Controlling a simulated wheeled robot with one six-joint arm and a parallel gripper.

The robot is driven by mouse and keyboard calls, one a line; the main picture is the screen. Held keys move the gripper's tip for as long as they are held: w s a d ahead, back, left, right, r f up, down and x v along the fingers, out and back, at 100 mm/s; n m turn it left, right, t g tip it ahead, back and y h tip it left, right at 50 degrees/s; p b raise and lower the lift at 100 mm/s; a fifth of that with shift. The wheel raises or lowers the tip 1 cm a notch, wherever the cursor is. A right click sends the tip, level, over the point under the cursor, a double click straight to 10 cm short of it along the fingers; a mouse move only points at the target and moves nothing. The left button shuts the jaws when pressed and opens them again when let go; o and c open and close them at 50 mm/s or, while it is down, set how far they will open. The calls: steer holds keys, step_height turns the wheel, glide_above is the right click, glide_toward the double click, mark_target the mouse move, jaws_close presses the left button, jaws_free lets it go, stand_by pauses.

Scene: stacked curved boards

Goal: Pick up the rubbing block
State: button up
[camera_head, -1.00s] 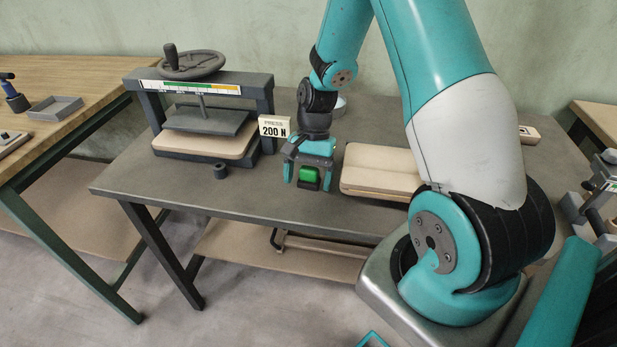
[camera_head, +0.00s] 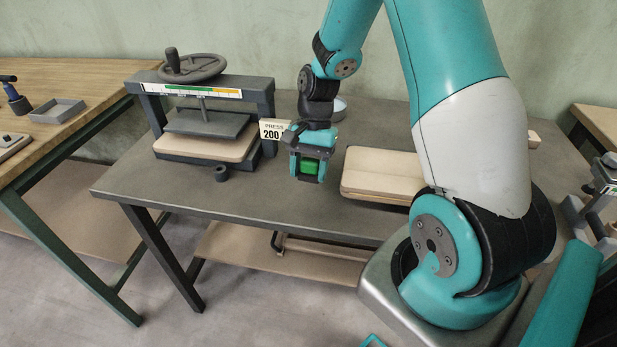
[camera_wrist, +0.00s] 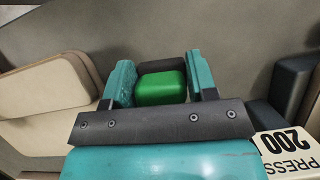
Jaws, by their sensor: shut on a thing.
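The rubbing block (camera_head: 309,166) has a green top and a dark part beside it. It sits between the teal fingers of my gripper (camera_head: 308,173), over the grey table's middle. The wrist view shows the same green block (camera_wrist: 161,88) between the two fingers of my gripper (camera_wrist: 162,80). My gripper is shut on it. The block is at or very close to the table top; I cannot tell whether it touches. Its underside is hidden.
A press (camera_head: 206,122) with a handwheel stands to the left, with a "PRESS 200" sign (camera_head: 273,130) close beside my gripper. A small dark cylinder (camera_head: 221,173) stands before the press. Pale stacked boards (camera_head: 381,174) lie to the right. The table front (camera_head: 270,205) is clear.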

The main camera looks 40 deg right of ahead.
mark_target(309, 161)
step_height(309, 161, up, 17)
steer(key=p, duration=0.1)
steer(key=shift+p, duration=0.4)
steer(key=shift+f, duration=0.15)
